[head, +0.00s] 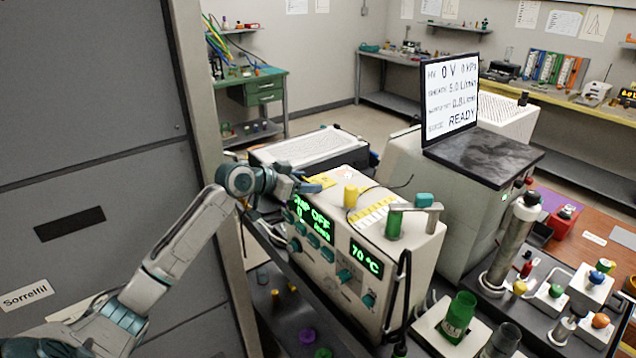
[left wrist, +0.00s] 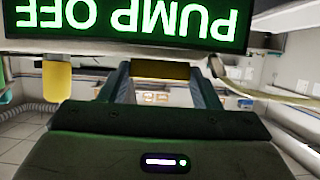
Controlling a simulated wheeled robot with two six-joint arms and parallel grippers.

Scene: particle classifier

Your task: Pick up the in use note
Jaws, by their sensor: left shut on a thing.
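The in use note looks like a small flat yellow piece (head: 324,179) on or just above the top of the pump box, at its left end; its writing is unreadable here. My left gripper (head: 308,184) is at the box's upper left edge, shut on the note. In the left wrist view the note is a dark yellow strip (left wrist: 160,71) between the two fingers (left wrist: 162,84). I cannot tell whether it still touches the box. My right gripper is not in view.
The cream pump box (head: 318,262) has a green "PUMP OFF" display (head: 312,217), knobs and a "70 °C" readout. A screen (head: 450,95) stands behind right. A grey cabinet door (head: 80,130) is at left.

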